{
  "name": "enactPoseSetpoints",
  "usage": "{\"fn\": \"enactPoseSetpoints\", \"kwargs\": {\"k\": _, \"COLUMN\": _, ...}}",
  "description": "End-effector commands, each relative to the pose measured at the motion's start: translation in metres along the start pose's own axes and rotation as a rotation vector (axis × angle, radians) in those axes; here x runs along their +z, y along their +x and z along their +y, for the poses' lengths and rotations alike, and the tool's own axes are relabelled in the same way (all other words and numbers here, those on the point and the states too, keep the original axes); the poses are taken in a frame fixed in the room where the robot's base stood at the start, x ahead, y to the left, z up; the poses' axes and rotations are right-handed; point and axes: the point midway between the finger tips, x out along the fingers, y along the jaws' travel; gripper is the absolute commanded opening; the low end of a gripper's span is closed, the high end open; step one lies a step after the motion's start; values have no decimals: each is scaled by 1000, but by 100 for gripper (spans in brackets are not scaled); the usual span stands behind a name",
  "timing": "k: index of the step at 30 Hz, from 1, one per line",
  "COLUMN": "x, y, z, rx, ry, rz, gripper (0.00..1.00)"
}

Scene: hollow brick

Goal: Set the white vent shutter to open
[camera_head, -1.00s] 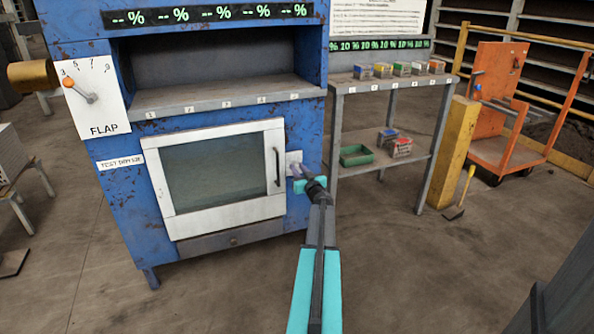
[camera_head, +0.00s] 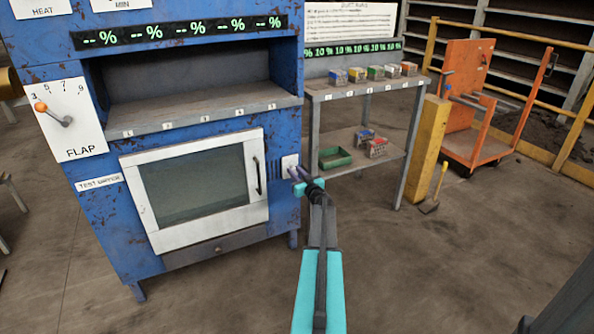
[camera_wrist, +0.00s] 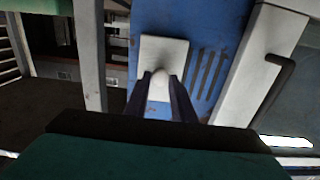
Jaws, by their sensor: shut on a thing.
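The white vent shutter (camera_head: 289,161) is a small white plate on the blue oven's right side, next to the oven door. Dark vent slots (camera_wrist: 207,75) show beside the white plate (camera_wrist: 163,55) in the wrist view. My gripper (camera_head: 298,175) is at the plate, and in the wrist view its two dark fingers (camera_wrist: 162,92) close on a small pale knob (camera_wrist: 160,78) standing out from the plate. The fingers hide part of the knob and the plate's lower part.
The oven door (camera_head: 200,187) with its dark handle (camera_head: 257,176) is shut, just left of my gripper. A grey shelf table (camera_head: 362,92) with small boxes stands to the right. A yellow post (camera_head: 428,138) and an orange cart (camera_head: 478,140) are farther right.

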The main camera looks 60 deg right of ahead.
Motion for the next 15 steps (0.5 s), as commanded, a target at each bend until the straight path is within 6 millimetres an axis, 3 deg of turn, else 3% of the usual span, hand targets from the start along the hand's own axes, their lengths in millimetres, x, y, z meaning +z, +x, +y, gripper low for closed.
{"fn": "enactPoseSetpoints", "kwargs": {"k": 11, "x": -2, "y": 4, "z": -6, "rx": -5, "ry": 2, "rz": 3, "gripper": 0}}
{"fn": "enactPoseSetpoints", "kwargs": {"k": 12, "x": -2, "y": 4, "z": -6, "rx": -5, "ry": 2, "rz": 2, "gripper": 26}}
{"fn": "enactPoseSetpoints", "kwargs": {"k": 15, "x": -2, "y": 5, "z": -7, "rx": -6, "ry": 2, "rz": 2, "gripper": 40}}
